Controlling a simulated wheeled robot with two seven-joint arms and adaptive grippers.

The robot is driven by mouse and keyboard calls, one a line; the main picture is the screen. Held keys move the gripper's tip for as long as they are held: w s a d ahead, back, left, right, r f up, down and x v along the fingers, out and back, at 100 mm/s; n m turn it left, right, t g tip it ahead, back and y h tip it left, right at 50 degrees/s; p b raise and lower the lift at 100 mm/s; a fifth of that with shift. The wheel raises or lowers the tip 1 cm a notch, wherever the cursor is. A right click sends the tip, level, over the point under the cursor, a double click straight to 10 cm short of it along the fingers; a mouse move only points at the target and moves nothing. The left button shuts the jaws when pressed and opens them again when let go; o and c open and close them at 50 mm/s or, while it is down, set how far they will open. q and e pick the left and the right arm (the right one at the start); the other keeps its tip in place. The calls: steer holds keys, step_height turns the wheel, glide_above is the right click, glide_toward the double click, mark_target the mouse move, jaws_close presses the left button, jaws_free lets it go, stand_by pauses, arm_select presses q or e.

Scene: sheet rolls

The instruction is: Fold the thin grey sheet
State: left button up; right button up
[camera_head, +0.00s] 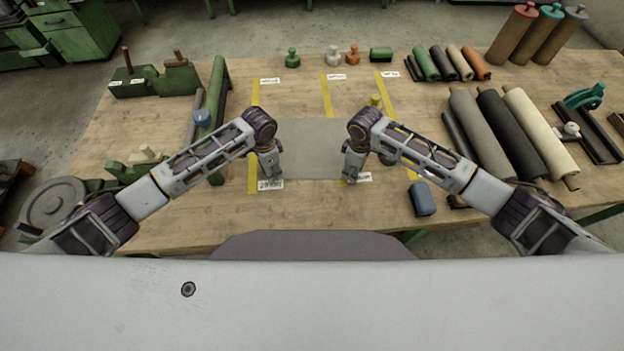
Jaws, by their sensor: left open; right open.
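The thin grey sheet (312,150) lies flat on the wooden table, in the middle between my two arms. Its left and right near parts are partly hidden by my grippers. My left gripper (271,177) points down at the sheet's near left side and is open. My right gripper (349,178) points down at the sheet's near right side and is open. I cannot tell whether either fingertip touches the sheet.
Yellow tape strips (327,97) and white labels mark the table. Large rolls (513,130) lie at the right, small rolls (447,62) at the back right. Bare wood (300,210) lies in front of the sheet.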

arm_select(q)
steer(key=shift+f, duration=0.15)
arm_select(e)
steer(key=shift+f, duration=0.2)
stand_by(0.3)
arm_select(q)
steer(key=c, duration=0.9)
arm_select(e)
steer(key=shift+f, duration=0.1)
steer(key=c, duration=0.9)
arm_select(q)
jaws_close()
arm_select(e)
steer(key=shift+s, duration=0.1)
jaws_close()
arm_select(q)
steer(key=shift+a+f, duration=0.1)
arm_select(e)
steer(key=shift+d, duration=0.1)
arm_select(q)
steer(key=shift+r, duration=0.2)
arm_select(e)
steer(key=shift+r, duration=0.2)
